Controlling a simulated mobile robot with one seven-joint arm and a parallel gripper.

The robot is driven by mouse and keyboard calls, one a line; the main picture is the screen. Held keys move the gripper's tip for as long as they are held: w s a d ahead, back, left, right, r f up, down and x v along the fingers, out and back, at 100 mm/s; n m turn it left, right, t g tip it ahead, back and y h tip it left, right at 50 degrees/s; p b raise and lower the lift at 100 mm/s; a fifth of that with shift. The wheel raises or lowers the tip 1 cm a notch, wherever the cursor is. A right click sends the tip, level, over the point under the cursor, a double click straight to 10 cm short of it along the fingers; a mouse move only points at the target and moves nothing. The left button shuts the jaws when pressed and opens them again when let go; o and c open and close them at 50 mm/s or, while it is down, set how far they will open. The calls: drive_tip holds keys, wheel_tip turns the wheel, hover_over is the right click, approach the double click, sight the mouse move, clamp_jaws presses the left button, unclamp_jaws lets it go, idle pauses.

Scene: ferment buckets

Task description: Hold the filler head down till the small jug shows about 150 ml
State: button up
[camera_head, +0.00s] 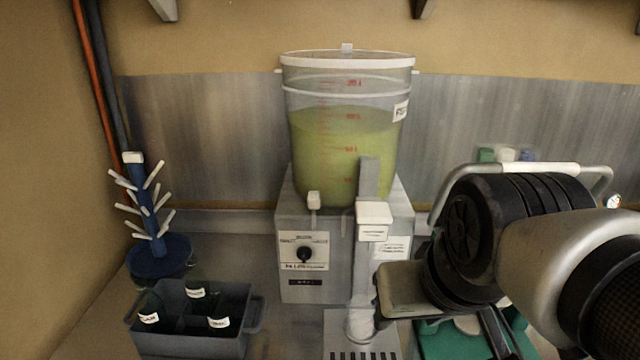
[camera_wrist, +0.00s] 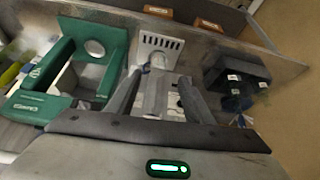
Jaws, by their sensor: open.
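A clear bucket (camera_head: 345,150) of yellow-green liquid with a red scale stands on a grey metal stand (camera_head: 305,285). The pale filler head (camera_head: 374,213) is on the front of the stand's upright post. Below it, a small clear jug (camera_head: 360,322) stands on the slotted drip tray (camera_head: 362,354); its level is too small to read. In the wrist view, my gripper (camera_wrist: 160,80) is open, its two fingers apart on either side of a grey upright part of the filler (camera_wrist: 155,97). I cannot tell whether they touch it. In the head view, my arm hides the fingertips.
A green holder (camera_wrist: 95,60) stands beside the drip tray, partly behind my arm in the head view. A dark divided crate (camera_head: 190,335) with labelled dark bottles and a blue bottle tree (camera_head: 155,225) stand at left. Bare counter lies between crate and stand.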

idle(0.3)
drive_tip(key=shift+w+r, duration=0.15)
drive_tip(key=shift+r, duration=0.1)
drive_tip(key=c, duration=0.6)
drive_tip(key=shift+g, duration=0.5)
drive_tip(key=w+r, duration=0.3)
drive_tip(key=w+r+b, duration=0.1)
drive_tip(key=w+r, duration=0.5)
drive_tip(key=r, duration=0.1)
drive_tip(key=shift+w+a+b, duration=0.25)
drive_tip(key=shift+b, duration=0.05)
clamp_jaws()
drive_tip(key=w+r+m+g+b, duration=0.1)
drive_tip(key=w+r, duration=0.7)
drive_tip(key=w, duration=0.3)
drive_tip(key=shift+w, duration=0.25)
drive_tip(key=shift+f, duration=0.1)
